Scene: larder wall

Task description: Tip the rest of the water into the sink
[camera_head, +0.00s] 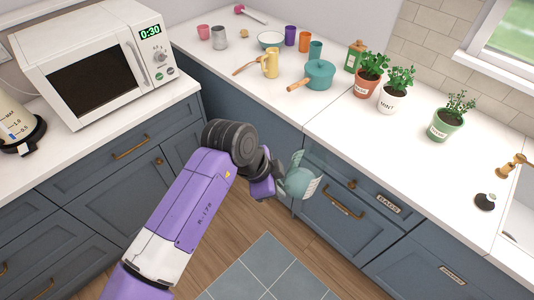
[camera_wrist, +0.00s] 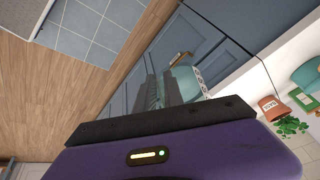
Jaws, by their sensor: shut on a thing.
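My gripper (camera_head: 277,180) is shut on a see-through, teal-tinted jug (camera_head: 301,183) with pale markings on its side. The jug looks tilted and is held in the air in front of the blue drawers. In the wrist view the dark fingers (camera_wrist: 165,92) show with the clear jug wall (camera_wrist: 203,82) around them. I cannot tell how much water is in it. The white sink (camera_head: 522,215) is at the right edge of the head view, partly cut off, well to the right of my gripper. A brass tap (camera_head: 514,164) stands by it.
A green-potted herb (camera_head: 447,124), a mint pot (camera_head: 393,97) and a terracotta pot (camera_head: 367,86) stand on the counter. A teal pan (camera_head: 319,75) and several cups are further back. A microwave (camera_head: 98,62) is at left. A dark round object (camera_head: 485,200) lies near the sink.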

